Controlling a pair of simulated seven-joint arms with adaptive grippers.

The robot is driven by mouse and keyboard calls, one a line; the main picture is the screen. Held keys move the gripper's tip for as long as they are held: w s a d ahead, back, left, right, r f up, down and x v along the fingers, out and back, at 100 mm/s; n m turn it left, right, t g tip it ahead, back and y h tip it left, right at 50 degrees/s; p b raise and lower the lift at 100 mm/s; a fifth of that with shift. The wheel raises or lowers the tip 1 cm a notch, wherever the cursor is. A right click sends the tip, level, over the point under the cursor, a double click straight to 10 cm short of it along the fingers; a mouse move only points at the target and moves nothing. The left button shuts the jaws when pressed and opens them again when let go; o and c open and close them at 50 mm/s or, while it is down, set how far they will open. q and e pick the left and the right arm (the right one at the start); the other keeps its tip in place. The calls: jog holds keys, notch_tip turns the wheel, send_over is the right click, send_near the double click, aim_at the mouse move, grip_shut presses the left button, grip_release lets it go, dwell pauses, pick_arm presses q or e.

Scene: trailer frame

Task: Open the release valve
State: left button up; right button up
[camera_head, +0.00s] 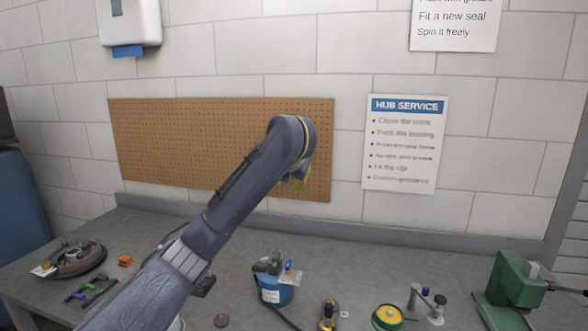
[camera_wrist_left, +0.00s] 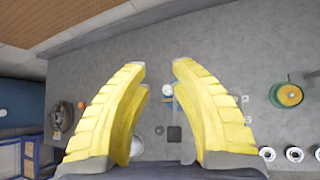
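I cannot make out a release valve for certain. A small blue canister (camera_head: 277,290) with dark fittings and a pale tag on top stands on the grey bench, and a dark hose leads from it. My left arm reaches up across the bench in the head view. In the left wrist view the gripper (camera_wrist_left: 162,68) is open, with nothing between the fingertips and the bench below. My right gripper is not in view.
A brake drum (camera_head: 78,258) and clamp-like tools (camera_head: 92,288) lie at the left. At the right are a green-and-yellow tin (camera_head: 386,318), small bottles (camera_head: 426,302) and a green vise (camera_head: 512,285). The pegboard (camera_head: 170,145) hangs behind. The bench's back strip is mostly clear.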

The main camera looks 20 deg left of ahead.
pick_arm(q)
jog(key=shift+w+a+r+t, duration=0.1)
jog(key=shift+w+r+t, duration=0.1)
jog(key=shift+r, duration=0.6)
jog(key=shift+w+r+t, duration=0.15)
jog(key=shift+r+t, duration=0.05)
jog(key=shift+r, duration=0.55)
